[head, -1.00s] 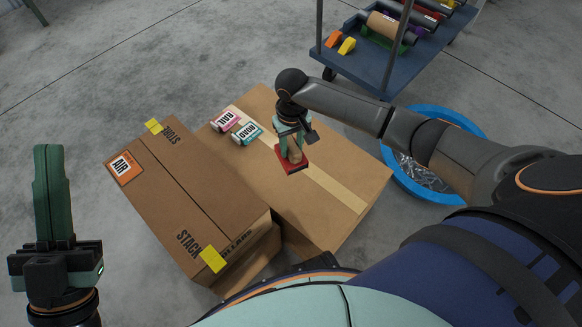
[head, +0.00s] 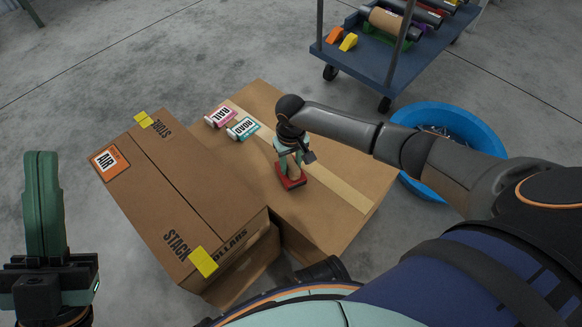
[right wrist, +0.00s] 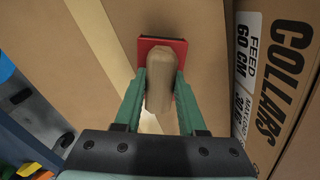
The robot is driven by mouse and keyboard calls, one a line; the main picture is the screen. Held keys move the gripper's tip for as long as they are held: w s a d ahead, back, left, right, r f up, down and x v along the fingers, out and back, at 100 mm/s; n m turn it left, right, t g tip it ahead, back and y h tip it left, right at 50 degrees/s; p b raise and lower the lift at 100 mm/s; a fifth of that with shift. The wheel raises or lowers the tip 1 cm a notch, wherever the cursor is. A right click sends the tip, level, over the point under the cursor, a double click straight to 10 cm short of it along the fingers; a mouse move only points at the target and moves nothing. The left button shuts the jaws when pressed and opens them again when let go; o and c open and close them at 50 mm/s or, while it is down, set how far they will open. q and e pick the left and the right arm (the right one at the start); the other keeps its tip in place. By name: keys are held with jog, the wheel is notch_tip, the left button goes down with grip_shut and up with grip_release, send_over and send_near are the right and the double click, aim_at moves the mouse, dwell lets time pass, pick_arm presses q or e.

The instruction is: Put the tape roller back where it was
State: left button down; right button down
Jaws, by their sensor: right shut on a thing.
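The tape roller shows in the head view as a small red base (head: 290,180) with a tan handle. In the right wrist view its red plate (right wrist: 160,48) and tan rounded handle (right wrist: 160,90) are between the green fingers. My right gripper (head: 291,158) is shut on the handle, above the large flat carton (head: 335,205), beside its pale tape strip (head: 325,182). I cannot tell whether the red base touches the carton. My left gripper (head: 43,190) points up at the far left, away from the boxes. Its fingers are seen edge-on, so their gap is hidden.
A taller carton (head: 180,195) marked STACK and COLLARS stands left of the flat one. RAIL (head: 220,115) and ROAD (head: 243,128) labelled pieces lie on the flat carton. A blue tub (head: 490,135) and a blue cart (head: 365,65) stand to the right.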

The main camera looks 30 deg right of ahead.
jog(key=shift+f, duration=0.1)
jog(key=shift+c, duration=2.4)
grip_release()
